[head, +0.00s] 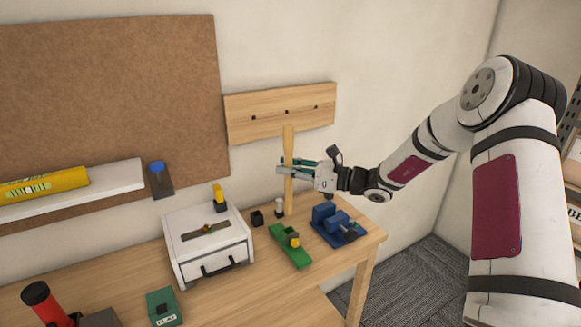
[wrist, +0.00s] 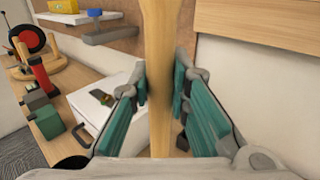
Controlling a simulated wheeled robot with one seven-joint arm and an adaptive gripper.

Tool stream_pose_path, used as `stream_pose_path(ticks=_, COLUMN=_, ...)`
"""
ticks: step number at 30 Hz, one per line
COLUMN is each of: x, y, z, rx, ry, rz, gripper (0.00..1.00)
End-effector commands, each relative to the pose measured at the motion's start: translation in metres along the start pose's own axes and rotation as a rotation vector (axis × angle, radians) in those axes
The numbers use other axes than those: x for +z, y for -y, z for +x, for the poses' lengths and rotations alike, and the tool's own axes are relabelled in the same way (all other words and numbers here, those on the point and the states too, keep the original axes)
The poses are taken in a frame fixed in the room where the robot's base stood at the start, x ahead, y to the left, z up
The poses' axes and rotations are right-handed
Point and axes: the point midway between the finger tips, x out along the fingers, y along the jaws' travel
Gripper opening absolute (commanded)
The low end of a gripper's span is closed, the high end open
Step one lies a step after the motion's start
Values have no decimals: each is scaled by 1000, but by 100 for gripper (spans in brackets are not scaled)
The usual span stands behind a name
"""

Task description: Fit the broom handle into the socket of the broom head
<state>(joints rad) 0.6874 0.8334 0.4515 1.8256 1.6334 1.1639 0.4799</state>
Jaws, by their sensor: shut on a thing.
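The broom handle (head: 289,145) is a pale wooden rod, standing about upright at the right end of the workbench. My gripper (head: 288,170) is shut on it around the middle of its length. In the wrist view the handle (wrist: 159,40) runs between the two teal finger pads. Its upper end is in front of the wall board, and its lower end comes down near the bench by a small pale and dark cylinder (head: 279,207). I cannot tell whether it rests on the bench. I cannot pick out the broom head or its socket for certain.
A wooden wall board (head: 255,108) with dark holes is behind the handle. Close by on the bench are a small black block (head: 257,218), a green tool (head: 283,243), a blue vise-like device (head: 325,214) and a white drawer box (head: 180,228). The front bench top is fairly clear.

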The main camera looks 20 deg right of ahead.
Motion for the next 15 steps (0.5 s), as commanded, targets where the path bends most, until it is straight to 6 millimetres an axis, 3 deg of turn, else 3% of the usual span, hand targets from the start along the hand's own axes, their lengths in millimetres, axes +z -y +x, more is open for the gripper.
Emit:
stream_pose_path(ticks=4, x=0, y=0, z=0, rx=0, ry=0, rz=1, gripper=0)
stream_pose_path(ticks=15, x=-32, y=1, z=0, rx=-1, ry=1, rz=2, gripper=0)
